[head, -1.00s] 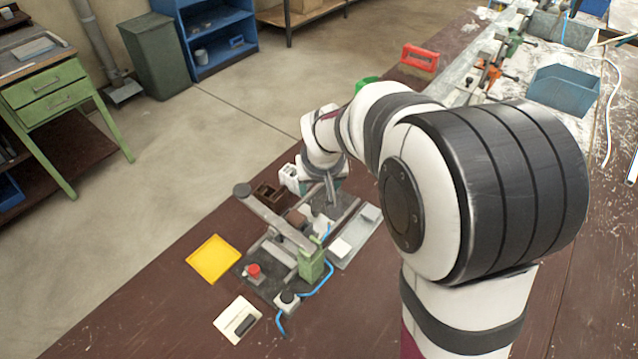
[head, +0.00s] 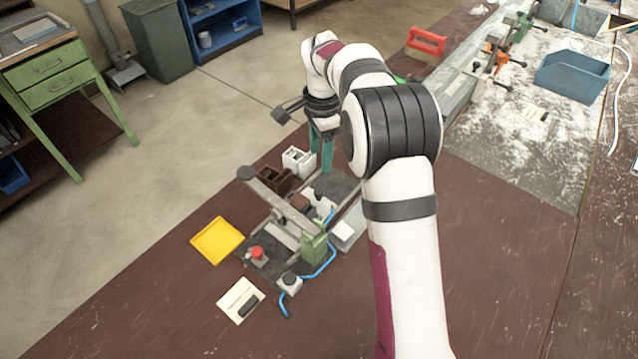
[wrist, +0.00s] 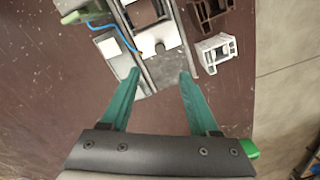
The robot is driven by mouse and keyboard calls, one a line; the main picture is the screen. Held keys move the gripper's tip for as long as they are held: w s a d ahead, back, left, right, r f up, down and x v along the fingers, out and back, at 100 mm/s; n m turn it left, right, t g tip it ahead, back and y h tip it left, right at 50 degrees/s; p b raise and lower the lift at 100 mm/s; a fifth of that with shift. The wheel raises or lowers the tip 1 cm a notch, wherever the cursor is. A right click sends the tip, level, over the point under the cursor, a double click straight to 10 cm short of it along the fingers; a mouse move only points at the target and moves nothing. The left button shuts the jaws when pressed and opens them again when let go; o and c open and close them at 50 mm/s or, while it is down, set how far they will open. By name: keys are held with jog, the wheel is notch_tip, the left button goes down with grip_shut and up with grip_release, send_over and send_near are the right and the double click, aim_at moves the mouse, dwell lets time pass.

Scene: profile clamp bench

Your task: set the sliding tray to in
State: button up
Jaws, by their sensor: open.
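The clamp fixture (head: 283,228) stands on the brown bench, with a lever arm across it. At its far end, a dark grey plate (head: 340,187) lies between two rails and looks like the sliding tray. The same plate (wrist: 160,72) shows in the wrist view, beside a white notched block (wrist: 138,40). My gripper (head: 320,168) is above the fixture's far end, pointing down. In the wrist view my gripper (wrist: 160,74) has its teal fingers apart, one on each side of the plate, with nothing held. Contact with the plate cannot be told.
A white profile piece (head: 299,160) and a brown one (head: 276,181) stand left of the rails. A grey parts tray (head: 345,236) is right of the fixture, partly behind my arm. A yellow tray (head: 217,240) and a blue hose (head: 322,268) lie nearby.

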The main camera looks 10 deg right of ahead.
aim_at(318, 192)
jog(key=f, duration=1.2)
jog(key=shift+w+a+f, duration=0.1)
jog(key=shift+w+f, duration=0.15)
grip_shut()
dwell(0.6)
